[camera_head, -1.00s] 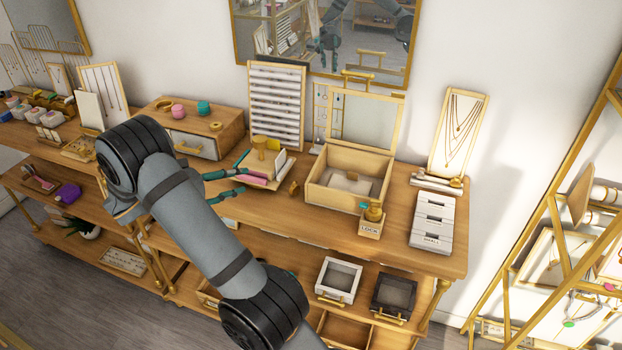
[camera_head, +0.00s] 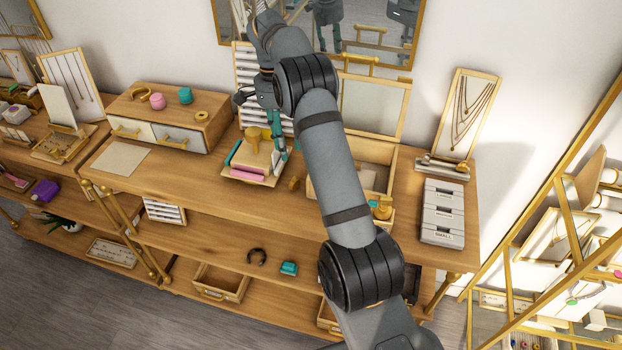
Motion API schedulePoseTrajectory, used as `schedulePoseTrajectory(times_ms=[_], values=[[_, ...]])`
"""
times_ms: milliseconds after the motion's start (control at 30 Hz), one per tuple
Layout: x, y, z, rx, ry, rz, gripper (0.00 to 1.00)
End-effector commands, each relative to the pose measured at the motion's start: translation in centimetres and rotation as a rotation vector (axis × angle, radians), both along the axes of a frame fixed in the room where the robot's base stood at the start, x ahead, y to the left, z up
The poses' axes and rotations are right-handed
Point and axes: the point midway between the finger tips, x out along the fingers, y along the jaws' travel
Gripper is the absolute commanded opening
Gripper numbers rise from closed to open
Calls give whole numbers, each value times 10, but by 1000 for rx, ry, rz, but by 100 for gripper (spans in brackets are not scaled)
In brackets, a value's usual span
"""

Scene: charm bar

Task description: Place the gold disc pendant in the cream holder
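My gripper (camera_head: 279,148) is above the right side of a small display with a cream block (camera_head: 262,161), a pink pad and a wooden base. Its teal fingers point down beside the block; I cannot make out the gap between them or whether they touch anything. A gold round piece (camera_head: 253,136) stands on top of the block, with another yellow round piece beside it. I cannot tell which of these is the gold disc pendant, or whether the cream block is the cream holder.
My arm crosses the middle and hides much of the open wooden box (camera_head: 380,156). A gold-topped stand (camera_head: 382,208) and grey stacked drawers (camera_head: 442,212) are to the right. A drawer chest (camera_head: 172,102) and a flat cream mat (camera_head: 121,158) are left. Bare tabletop lies in front.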

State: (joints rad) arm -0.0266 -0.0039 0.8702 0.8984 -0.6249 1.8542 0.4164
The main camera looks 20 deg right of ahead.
Motion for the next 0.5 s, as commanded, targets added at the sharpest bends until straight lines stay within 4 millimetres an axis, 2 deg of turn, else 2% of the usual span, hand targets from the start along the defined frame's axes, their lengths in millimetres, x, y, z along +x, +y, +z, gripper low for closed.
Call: schedulePoseTrajectory(times_ms=[100,200,500], values=[[-3,-2,0,29,18,156,36],[-4,-2,-4,39,21,228,36],[-10,-4,-44,41,23,251,36]])
